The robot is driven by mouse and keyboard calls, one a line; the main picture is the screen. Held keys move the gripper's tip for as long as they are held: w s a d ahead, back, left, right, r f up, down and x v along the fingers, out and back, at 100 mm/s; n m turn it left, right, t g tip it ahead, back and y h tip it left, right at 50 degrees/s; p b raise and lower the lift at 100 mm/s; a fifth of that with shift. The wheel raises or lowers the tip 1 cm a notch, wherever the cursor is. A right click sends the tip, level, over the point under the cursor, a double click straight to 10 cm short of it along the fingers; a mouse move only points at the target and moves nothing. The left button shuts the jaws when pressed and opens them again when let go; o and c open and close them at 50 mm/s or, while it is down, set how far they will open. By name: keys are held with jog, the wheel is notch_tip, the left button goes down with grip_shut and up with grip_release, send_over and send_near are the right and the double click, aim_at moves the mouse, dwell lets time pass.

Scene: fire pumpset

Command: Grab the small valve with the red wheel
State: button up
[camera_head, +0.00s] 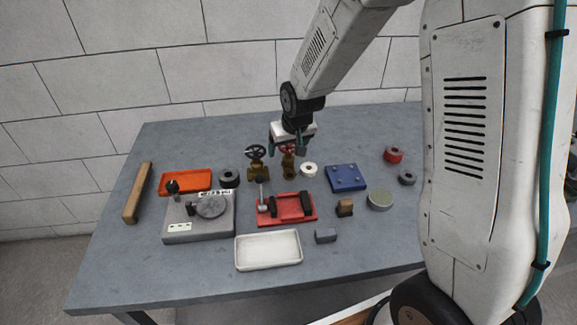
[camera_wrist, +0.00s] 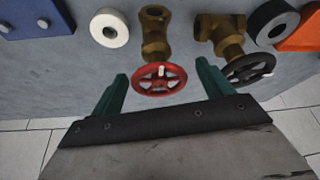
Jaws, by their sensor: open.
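The small brass valve with the red wheel (camera_wrist: 160,79) stands on the table, its brass body (camera_wrist: 155,35) beyond the wheel in the wrist view. In the head view its body (camera_head: 289,171) shows below my gripper, which partly covers the red wheel. My gripper (camera_wrist: 160,84) is open, with one green finger to each side of the red wheel. The fingers do not appear closed on it; whether they touch it I cannot tell. A larger brass valve with a black wheel (camera_head: 257,164) stands close by on the left in the head view.
The black wheel (camera_wrist: 249,67) is near one finger in the wrist view. A white ring (camera_head: 309,169) and a blue plate (camera_head: 345,178) lie to the right. A red fixture (camera_head: 286,221) and a white tray (camera_head: 240,253) are in front. The wall is behind the table.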

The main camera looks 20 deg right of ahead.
grip_shut()
jog(key=shift+r, duration=0.1)
